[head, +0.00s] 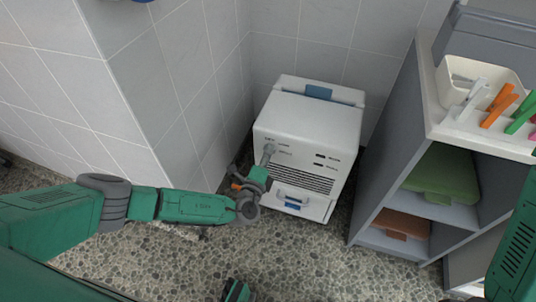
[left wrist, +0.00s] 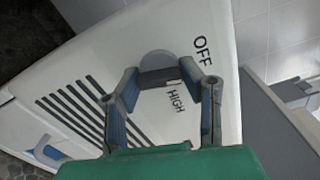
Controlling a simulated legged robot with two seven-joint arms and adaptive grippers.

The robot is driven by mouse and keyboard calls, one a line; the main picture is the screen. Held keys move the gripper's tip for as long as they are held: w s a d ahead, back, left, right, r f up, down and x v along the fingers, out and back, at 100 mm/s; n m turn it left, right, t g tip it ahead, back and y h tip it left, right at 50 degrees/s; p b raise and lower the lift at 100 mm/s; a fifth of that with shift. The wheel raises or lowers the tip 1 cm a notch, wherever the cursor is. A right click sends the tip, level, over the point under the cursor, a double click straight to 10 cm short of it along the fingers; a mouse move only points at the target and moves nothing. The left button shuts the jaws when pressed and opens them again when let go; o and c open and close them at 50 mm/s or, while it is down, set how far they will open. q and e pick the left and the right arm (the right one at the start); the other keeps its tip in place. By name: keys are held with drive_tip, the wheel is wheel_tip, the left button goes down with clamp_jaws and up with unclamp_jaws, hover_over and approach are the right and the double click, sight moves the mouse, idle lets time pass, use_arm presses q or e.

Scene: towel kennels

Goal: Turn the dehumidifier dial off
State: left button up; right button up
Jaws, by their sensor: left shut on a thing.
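The dehumidifier (head: 308,128) is a white box on the floor in the wall corner, with a grille and small labels on its front. My left gripper (head: 268,153) reaches its front panel from the left. In the left wrist view my left gripper (left wrist: 166,77) has its fingertips closed on the round grey dial (left wrist: 157,59). The words OFF and HIGH show beside the dial; the gripper covers part of it, and I cannot tell its setting. My right gripper is not clearly seen.
A grey shelf unit (head: 385,150) stands to the right, with a green towel (head: 440,172) and a brown folded item (head: 402,224) inside. A white bin (head: 455,90) and coloured clips sit on top. A tiled wall corner stands left; the pebbled floor in front is mostly clear.

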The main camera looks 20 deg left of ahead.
use_arm(q)
drive_tip(key=shift+s+a+f+n, duration=0.1)
drive_tip(key=shift+f+n, duration=0.05)
drive_tip(key=shift+n, duration=0.45)
drive_tip(key=shift+s+f+n, duration=0.1)
drive_tip(key=shift+f+n, duration=0.05)
drive_tip(key=shift+n, duration=0.45)
drive_tip(key=o, duration=1.1)
drive_tip(key=shift+o, duration=0.2)
drive_tip(key=shift+r, duration=0.1)
drive_tip(key=s, duration=1.2)
drive_tip(key=shift+a, duration=0.3)
drive_tip(key=shift+w+d, duration=0.1)
